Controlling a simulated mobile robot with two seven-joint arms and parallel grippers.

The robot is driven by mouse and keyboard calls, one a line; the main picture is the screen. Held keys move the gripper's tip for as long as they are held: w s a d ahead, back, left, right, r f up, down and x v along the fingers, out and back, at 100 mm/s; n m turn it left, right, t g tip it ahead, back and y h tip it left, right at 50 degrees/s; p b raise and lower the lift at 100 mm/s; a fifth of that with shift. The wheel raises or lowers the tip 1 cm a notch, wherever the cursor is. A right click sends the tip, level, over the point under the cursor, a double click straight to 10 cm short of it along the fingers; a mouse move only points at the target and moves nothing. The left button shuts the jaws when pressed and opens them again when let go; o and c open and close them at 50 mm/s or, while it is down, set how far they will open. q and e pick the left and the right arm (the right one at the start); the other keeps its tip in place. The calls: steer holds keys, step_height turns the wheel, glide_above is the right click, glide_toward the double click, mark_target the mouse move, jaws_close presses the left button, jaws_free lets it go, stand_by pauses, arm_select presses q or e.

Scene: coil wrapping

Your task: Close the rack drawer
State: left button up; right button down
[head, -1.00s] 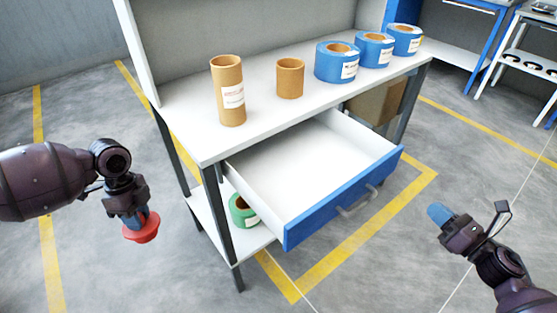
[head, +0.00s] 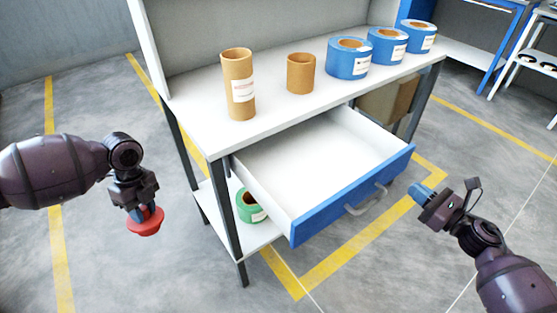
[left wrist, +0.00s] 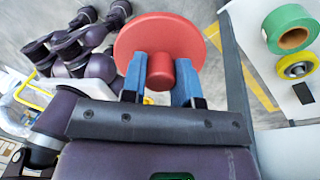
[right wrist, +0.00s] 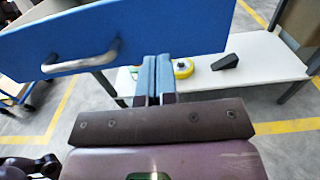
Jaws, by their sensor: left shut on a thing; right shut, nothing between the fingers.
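The rack drawer (head: 318,155) is pulled out and empty, with a blue front and a grey bar handle (head: 365,200). The blue front (right wrist: 180,38) and handle (right wrist: 82,58) also fill the upper part of the right wrist view. My right gripper (head: 421,193) is shut and empty, to the right of the drawer front and apart from it in the head view. My left gripper (head: 145,213) is shut on a red disc-shaped piece with a knob (head: 146,224), left of the rack. In the left wrist view the blue fingers grip the knob of the red piece (left wrist: 160,42).
The rack top (head: 200,130) holds two brown cardboard tubes (head: 239,84) and several blue rolls (head: 349,58). A green roll (head: 248,206) lies on the lower shelf. A yellow roll (right wrist: 183,68) and a dark wedge (right wrist: 226,62) show there too. Floor in front is clear.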

mark_target(391, 172)
arm_select(q)
steer(key=shift+f, duration=0.25)
arm_select(e)
steer(key=shift+x, duration=2.95)
